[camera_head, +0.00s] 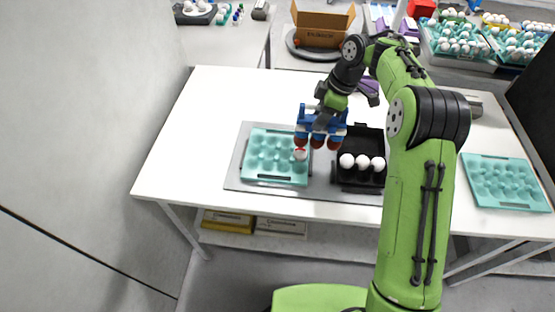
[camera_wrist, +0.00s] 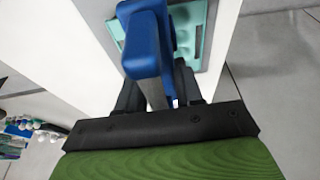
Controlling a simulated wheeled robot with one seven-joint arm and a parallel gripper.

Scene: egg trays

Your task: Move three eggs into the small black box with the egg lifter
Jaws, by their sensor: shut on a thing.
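My gripper (camera_head: 329,100) is shut on the blue egg lifter (camera_head: 321,117), which has red cups at its lower end. The lifter's blue handle (camera_wrist: 146,45) also shows in the wrist view. It hangs over the gap between the teal egg tray (camera_head: 253,172) and the small black box (camera_head: 345,185). The box is open, its lid raised at the back, and three white eggs sit in a row in it.
Both stand on a grey mat (camera_head: 237,160) on the white table (camera_head: 185,135). Another teal tray (camera_head: 505,184) lies at the table's right, apparently empty. A cardboard box (camera_head: 320,30) and full egg trays stand on tables behind. The table's left side is clear.

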